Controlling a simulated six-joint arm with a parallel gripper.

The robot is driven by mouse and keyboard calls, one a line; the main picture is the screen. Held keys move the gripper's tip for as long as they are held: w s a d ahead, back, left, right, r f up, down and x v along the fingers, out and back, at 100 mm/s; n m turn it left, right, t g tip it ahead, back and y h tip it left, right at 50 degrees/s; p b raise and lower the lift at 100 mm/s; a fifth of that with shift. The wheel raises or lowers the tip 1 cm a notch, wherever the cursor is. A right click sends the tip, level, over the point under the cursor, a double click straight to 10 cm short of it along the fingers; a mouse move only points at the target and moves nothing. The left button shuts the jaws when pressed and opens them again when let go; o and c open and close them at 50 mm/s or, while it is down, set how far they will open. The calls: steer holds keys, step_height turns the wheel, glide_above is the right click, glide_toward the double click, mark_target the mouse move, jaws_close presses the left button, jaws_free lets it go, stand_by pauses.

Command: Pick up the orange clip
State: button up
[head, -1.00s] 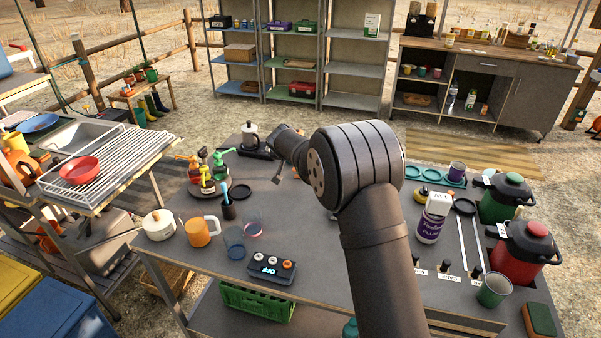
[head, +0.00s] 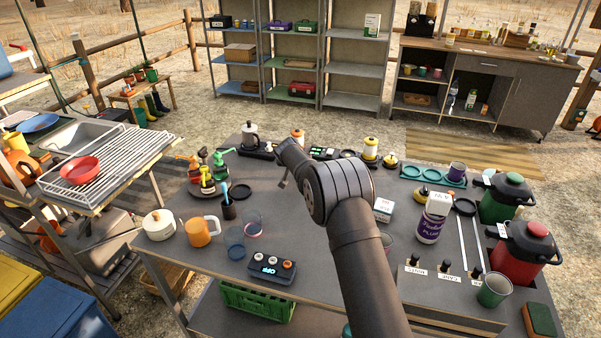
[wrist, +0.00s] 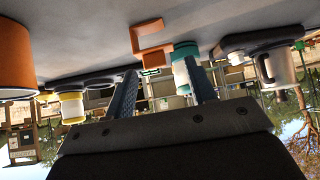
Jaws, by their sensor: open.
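The orange clip (wrist: 151,40) is an open, C-shaped piece on the grey table top, which shows along the top of the upside-down wrist view. My gripper (wrist: 163,86) is open, with its two blue-grey fingers apart and nothing between them. The clip lies ahead of the fingertips, roughly in line with the gap and apart from them.
An orange cylinder (wrist: 16,50) stands close on the left in the wrist view. A teal-topped white jar (wrist: 186,68) and a kettle (wrist: 272,62) stand beyond the fingers. In the head view, spray bottles (head: 206,172) stand left of my gripper and a control box (head: 272,270) in front.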

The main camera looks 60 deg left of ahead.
steer(key=x, duration=0.3)
steer(key=shift+w+f, duration=0.35)
steer(key=shift+w+a+f, duration=0.3)
steer(key=shift+a+f, duration=0.1)
steer(key=shift+f, duration=0.15)
steer(key=c, duration=0.7)
